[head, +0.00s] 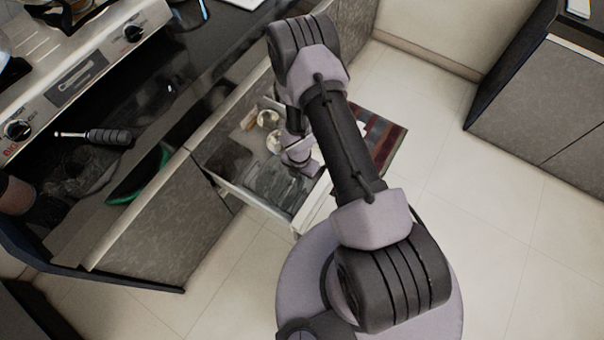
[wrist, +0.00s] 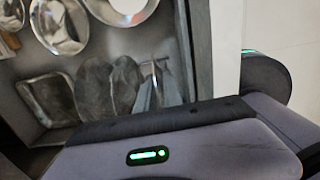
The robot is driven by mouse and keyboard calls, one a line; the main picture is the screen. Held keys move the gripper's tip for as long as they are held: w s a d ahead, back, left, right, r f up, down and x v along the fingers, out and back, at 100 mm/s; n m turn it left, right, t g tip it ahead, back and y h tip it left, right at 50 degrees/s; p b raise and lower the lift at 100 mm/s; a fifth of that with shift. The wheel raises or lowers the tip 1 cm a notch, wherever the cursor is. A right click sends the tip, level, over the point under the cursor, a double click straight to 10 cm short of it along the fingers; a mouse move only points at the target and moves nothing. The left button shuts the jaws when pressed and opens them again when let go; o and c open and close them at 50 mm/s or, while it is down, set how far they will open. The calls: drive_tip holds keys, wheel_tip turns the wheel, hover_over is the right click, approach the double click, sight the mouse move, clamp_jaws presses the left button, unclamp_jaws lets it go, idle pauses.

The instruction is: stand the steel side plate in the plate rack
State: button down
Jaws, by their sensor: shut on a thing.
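My gripper (head: 300,163) is low at the open drawer, partly hidden behind my arm. Its fingertips are hidden in both views. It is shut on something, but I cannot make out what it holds. Round steel dishes (wrist: 60,22) lie in the drawer in the wrist view, and another (wrist: 122,8) is cut by the top edge. I cannot tell which of these, if any, is the steel side plate. I cannot clearly make out the plate rack in either view.
The open drawer (head: 233,172) juts out from the counter and holds a square steel tray (wrist: 48,98) and dark oval pieces. A stove (head: 75,75) is at upper left. Pale tiled floor (head: 490,225) is clear on the right.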

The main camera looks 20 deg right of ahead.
drive_tip(key=shift+f, duration=0.85)
drive_tip(key=c, duration=1.4)
unclamp_jaws()
drive_tip(key=r+p, duration=0.4)
drive_tip(key=r, duration=0.1)
drive_tip(key=r+p, duration=0.4)
drive_tip(key=r, duration=0.2)
drive_tip(key=a+r+p, duration=0.1)
drive_tip(key=r+p, duration=0.3)
drive_tip(key=r, duration=0.2)
drive_tip(key=shift+s+r, duration=0.2)
drive_tip(key=shift+r, duration=0.05)
